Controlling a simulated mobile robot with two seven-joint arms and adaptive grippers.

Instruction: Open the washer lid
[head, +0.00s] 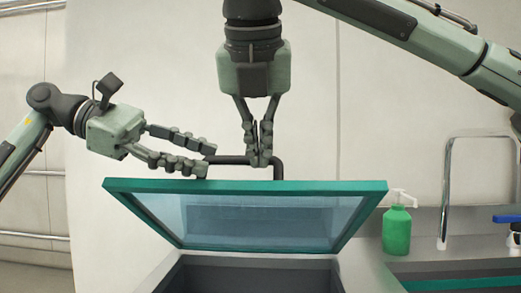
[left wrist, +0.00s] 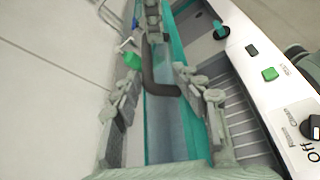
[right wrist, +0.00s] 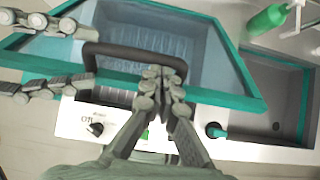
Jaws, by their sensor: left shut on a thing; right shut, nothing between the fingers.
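The washer lid (head: 330,188) has a teal frame and a clear pane. In the head view it stands tilted up, its wide edge raised above the washer's dark opening (head: 255,276). A dark bar handle (head: 279,170) rises from that edge; it also shows in the left wrist view (left wrist: 148,65) and the right wrist view (right wrist: 122,51). My left gripper (head: 208,160) is at the handle's left end, its fingers on either side of the bar. My right gripper (head: 260,160) points down, shut and empty, its fingertips at the handle's right part. Its fingers hide part of the bar.
A green pump bottle (head: 397,230) stands on the counter right of the lid, near a tall metal tap (head: 446,190) and a sink (right wrist: 275,95). The washer's front panel has a dark knob (right wrist: 96,129). A pale wall is behind.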

